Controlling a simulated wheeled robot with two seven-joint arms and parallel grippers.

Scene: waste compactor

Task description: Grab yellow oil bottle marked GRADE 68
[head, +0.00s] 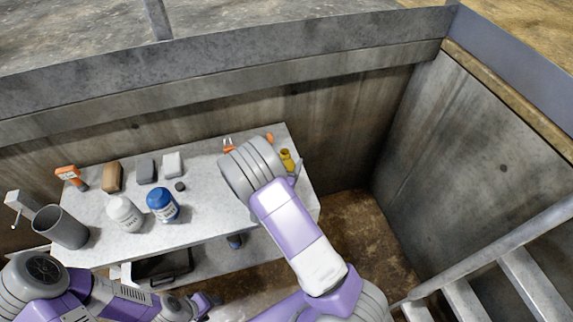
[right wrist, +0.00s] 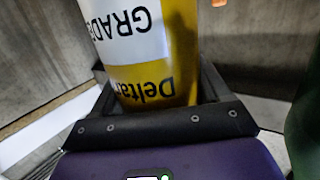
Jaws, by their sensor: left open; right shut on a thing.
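The yellow oil bottle (right wrist: 180,55) fills the middle of the right wrist view. Its white label reads "GRADE", upside down; the number is cut off, and "Delta" shows on the yellow part. My right gripper (right wrist: 155,92) is shut on it, with dark fingers on both sides. In the head view a bit of the yellow bottle (head: 287,160) shows at the table's right end, beside my right wrist, which hides the right gripper. My left gripper (head: 203,303) is low in the head view, open and away from the bottle, in front of the table.
The grey table (head: 215,215) holds a blue-capped bottle (head: 162,204), a white bottle (head: 124,214), a grey cylinder (head: 61,227), several small blocks and orange-handled tools. Concrete walls (head: 340,120) stand behind and to the right. A metal railing (head: 500,250) is at lower right. A green object (right wrist: 305,125) edges the right wrist view.

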